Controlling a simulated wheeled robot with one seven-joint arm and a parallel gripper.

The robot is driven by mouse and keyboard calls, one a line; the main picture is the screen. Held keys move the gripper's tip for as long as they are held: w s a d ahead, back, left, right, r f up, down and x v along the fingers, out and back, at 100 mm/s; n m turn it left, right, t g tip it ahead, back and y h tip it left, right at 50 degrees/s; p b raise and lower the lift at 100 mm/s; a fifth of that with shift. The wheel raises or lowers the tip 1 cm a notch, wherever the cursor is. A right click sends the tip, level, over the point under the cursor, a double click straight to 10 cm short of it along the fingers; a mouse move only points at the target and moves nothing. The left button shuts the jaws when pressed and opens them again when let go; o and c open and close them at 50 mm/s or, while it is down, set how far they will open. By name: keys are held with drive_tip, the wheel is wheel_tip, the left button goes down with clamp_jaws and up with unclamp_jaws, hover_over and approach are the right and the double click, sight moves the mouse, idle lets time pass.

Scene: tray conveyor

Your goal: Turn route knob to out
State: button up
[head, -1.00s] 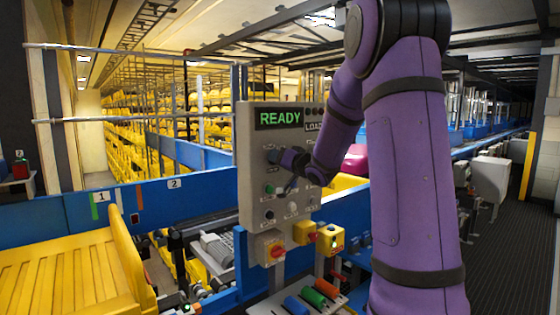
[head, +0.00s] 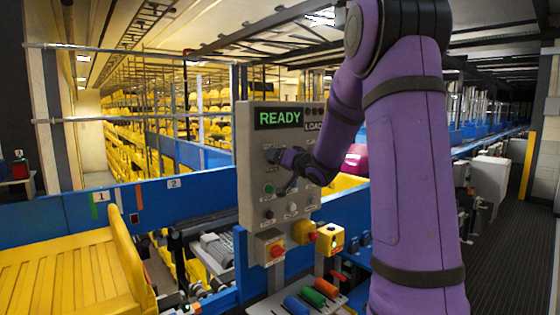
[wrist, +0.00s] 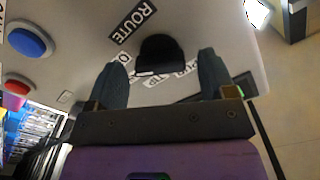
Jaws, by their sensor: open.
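The route knob (wrist: 160,54) is black and round, on a grey panel, under a ROUTE label (wrist: 131,22) in the wrist view. Smaller white labels beside it are partly covered, and I cannot read the knob's setting. My gripper (wrist: 164,56) is open, its two dark fingers on either side of the knob in that view. I cannot tell whether they touch it.
A blue button (wrist: 30,41) and a red button (wrist: 17,84) show on the wrist view's left. A yellow tray (head: 75,275) lies at left.

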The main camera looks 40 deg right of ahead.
drive_tip(key=s, duration=1)
drive_tip(key=shift+s, duration=0.35)
drive_tip(key=s+a+r+g+h, duration=0.2)
drive_tip(key=s+a+g+h, duration=0.25)
drive_tip(key=a, duration=0.55)
drive_tip(key=s+a+f+n+g+y, duration=0.2)
drive_tip(key=s+a+n+g, duration=0.1)
drive_tip(key=s+a, duration=0.5)
drive_tip(key=s+a+f+n+g+y, duration=0.2)
drive_tip(key=s+a+g, duration=0.3)
drive_tip(key=s+a, duration=0.3)
drive_tip(key=s+f+n, duration=0.1)
drive_tip(key=s, duration=0.3)
drive_tip(key=shift+s, duration=0.25)
drive_tip(key=shift+f+y, duration=0.1)
drive_tip(key=shift+y, duration=0.15)
